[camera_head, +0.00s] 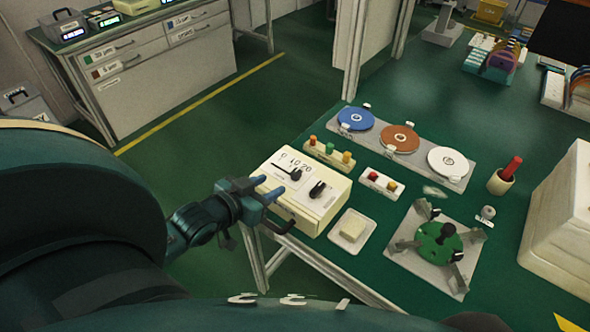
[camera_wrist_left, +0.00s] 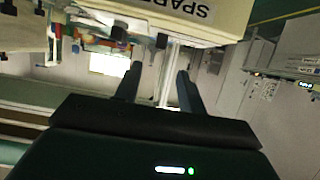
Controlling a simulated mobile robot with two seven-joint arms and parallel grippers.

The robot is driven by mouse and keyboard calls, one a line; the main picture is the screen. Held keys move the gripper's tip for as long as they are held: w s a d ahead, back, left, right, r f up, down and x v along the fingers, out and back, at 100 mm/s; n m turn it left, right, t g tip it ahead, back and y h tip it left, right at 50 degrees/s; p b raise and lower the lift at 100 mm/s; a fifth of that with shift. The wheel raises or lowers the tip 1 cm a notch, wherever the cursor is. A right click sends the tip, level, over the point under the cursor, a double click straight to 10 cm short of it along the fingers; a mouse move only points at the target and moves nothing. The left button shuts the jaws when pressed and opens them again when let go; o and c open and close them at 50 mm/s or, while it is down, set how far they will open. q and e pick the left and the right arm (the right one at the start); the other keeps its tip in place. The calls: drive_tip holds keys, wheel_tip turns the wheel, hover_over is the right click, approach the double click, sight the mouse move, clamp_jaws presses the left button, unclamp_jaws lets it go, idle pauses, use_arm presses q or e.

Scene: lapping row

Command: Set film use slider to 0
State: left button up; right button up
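The cream control box (camera_head: 318,215) stands at the near left edge of the green table in the head view. Its top has a slot with a 0, 10, 20 scale. The black film use slider (camera_head: 295,174) sits toward the 20 end of that slot. A separate black knob (camera_head: 317,189) is to its right. My left gripper (camera_head: 265,188) is just left of the box, with its fingers pointing toward it, apart and empty. The wrist view also shows both fingers (camera_wrist_left: 159,88) spread with nothing between them. My right gripper is not in view.
A button block (camera_head: 330,152) and three discs on a grey plate (camera_head: 455,182) are behind the box. A small white dish (camera_head: 366,241) and a green fixture (camera_head: 437,242) are to its right. A cream part labelled SPARE (camera_wrist_left: 225,18) fills the wrist view's top.

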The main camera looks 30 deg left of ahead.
sight(294, 173)
use_arm(q)
drive_tip(key=x, duration=1.1)
drive_tip(key=shift+w, duration=0.15)
clamp_jaws()
